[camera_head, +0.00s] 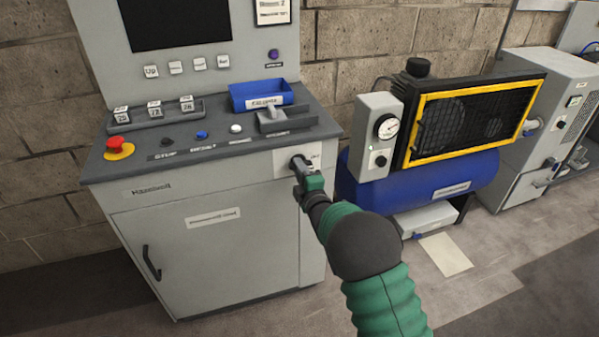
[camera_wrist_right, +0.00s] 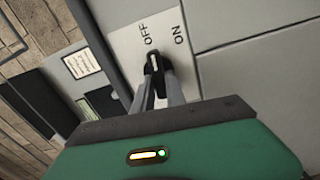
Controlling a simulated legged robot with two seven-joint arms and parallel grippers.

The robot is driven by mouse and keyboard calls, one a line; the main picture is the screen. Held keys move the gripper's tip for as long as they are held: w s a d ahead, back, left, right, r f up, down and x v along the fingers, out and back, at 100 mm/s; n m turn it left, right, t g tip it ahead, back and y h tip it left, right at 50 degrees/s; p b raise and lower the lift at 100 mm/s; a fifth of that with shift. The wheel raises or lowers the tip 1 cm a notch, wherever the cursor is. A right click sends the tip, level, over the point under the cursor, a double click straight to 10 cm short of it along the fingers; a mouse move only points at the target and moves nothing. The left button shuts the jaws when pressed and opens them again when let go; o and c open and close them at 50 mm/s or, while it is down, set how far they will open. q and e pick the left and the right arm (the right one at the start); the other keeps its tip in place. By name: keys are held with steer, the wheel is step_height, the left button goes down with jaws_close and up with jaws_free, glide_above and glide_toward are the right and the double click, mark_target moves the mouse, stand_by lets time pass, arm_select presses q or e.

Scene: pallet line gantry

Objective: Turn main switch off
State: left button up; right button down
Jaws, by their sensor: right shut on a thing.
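The main switch is a black rotary knob on a pale plate (camera_head: 284,162) at the upper right of the grey console's front. In the right wrist view the plate (camera_wrist_right: 130,42) reads OFF and ON, and the black knob (camera_wrist_right: 154,62) sits just below the OFF lettering, its white mark pointing roughly toward OFF. My right gripper (camera_head: 299,166) is at the switch, its fingers (camera_wrist_right: 157,82) closed on both sides of the knob and partly hiding it. My left gripper is in neither view.
The console top (camera_head: 218,133) holds a red emergency button (camera_head: 118,143), several small buttons and a blue tray (camera_head: 262,94). A blue compressor (camera_head: 420,177) with a yellow-framed guard stands close on the right. The console door has a black handle (camera_head: 151,262).

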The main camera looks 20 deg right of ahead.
steer(key=shift+a+f+n, duration=0.15)
steer(key=shift+f+n, duration=0.15)
steer(key=shift+n, duration=0.3)
steer(key=shift+s+f, duration=0.1)
steer(key=c, duration=1.5)
jaws_free()
steer(key=shift+o, duration=0.7)
steer(key=shift+r, duration=0.2)
steer(key=s+p, duration=0.1)
steer(key=s, duration=1.5)
steer(key=shift+s+d, duration=0.25)
steer(key=shift+s, duration=0.1)
